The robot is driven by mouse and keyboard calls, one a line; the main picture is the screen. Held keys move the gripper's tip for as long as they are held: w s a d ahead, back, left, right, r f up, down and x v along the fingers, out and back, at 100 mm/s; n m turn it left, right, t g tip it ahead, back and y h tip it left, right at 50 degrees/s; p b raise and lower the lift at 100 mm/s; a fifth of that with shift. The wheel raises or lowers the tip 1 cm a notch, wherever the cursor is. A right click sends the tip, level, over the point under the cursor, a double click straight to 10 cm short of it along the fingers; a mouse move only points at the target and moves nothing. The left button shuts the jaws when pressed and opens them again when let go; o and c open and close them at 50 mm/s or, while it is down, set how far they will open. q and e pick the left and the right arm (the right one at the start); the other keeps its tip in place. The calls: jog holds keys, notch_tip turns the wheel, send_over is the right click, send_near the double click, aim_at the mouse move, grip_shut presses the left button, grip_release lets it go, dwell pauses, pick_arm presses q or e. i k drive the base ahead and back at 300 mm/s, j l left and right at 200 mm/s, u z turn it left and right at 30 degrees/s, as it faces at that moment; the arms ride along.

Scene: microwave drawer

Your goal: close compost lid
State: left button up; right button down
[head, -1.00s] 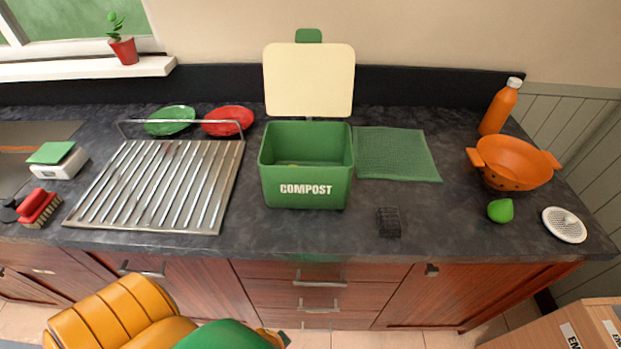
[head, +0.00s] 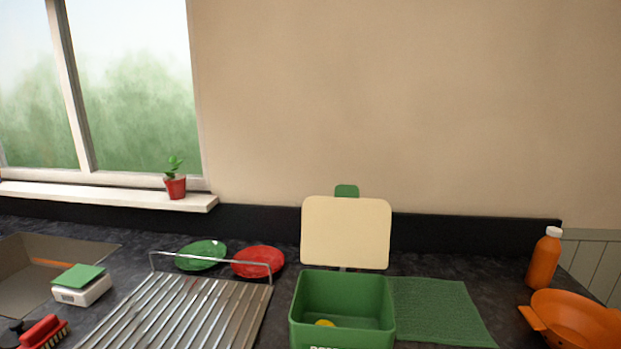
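The green compost bin (head: 342,334) stands on the dark counter, low in the head view and cut by the bottom edge. Its cream lid (head: 346,233) stands upright behind the bin, open, with a green tab (head: 346,191) on its top edge. A small yellow thing (head: 325,323) lies inside the bin. Neither of my grippers shows in the head view.
A metal drying rack (head: 180,314) stands left of the bin, with green (head: 201,255) and red (head: 257,262) plates behind it. A green mat (head: 440,308) lies right of the bin. An orange bottle (head: 544,258) and orange colander (head: 575,322) are farther right.

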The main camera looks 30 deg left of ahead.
aim_at(345, 230)
jog(key=j+u, duration=0.15)
jog(key=u, duration=0.3)
jog(key=j+u, duration=0.1)
jog(key=u, duration=0.3)
jog(key=j+u, duration=0.1)
jog(key=u, duration=0.35)
jog(key=i+j+u, duration=0.1)
jog(key=u, duration=0.3)
